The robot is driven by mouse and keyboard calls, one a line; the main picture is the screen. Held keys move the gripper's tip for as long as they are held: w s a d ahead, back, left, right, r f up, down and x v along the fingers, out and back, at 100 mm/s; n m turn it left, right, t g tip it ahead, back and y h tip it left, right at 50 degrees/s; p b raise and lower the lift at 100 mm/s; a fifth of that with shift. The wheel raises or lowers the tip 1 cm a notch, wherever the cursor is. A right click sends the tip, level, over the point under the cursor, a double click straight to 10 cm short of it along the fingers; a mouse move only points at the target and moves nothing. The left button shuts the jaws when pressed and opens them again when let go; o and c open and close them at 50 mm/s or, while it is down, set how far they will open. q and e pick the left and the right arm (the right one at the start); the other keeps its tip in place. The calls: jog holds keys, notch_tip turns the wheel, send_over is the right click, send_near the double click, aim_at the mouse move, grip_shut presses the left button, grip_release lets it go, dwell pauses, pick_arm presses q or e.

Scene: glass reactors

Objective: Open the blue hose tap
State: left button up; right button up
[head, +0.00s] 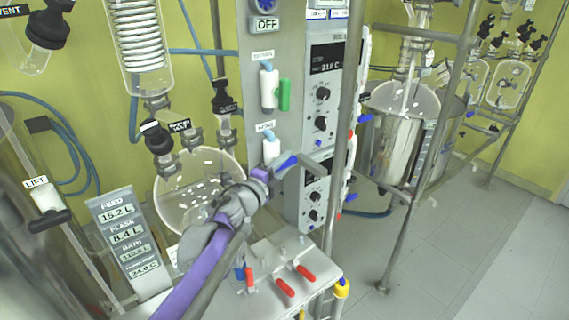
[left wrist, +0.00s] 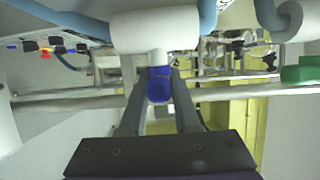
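The blue hose tap is the lower tap on the grey panel. Its white body (head: 270,146) has a blue handle (head: 286,161) sticking out to the right. My left gripper (head: 292,167) is at this handle. In the left wrist view, the handle (left wrist: 159,86) sits between the two fingertips, below the white body (left wrist: 155,30) with blue hoses beside it. The fingers lie close along both sides of the handle; whether they press on it cannot be told. The handle points out from the body toward the gripper. My right gripper is not in view.
A similar white tap with a green handle (head: 284,95) sits just above. A metal post (head: 340,130) stands right of the panel. A glass flask (head: 190,190) is left of my arm, and red-handled valves (head: 285,287) are below. The floor at right is clear.

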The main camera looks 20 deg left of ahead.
pick_arm(q)
grip_shut()
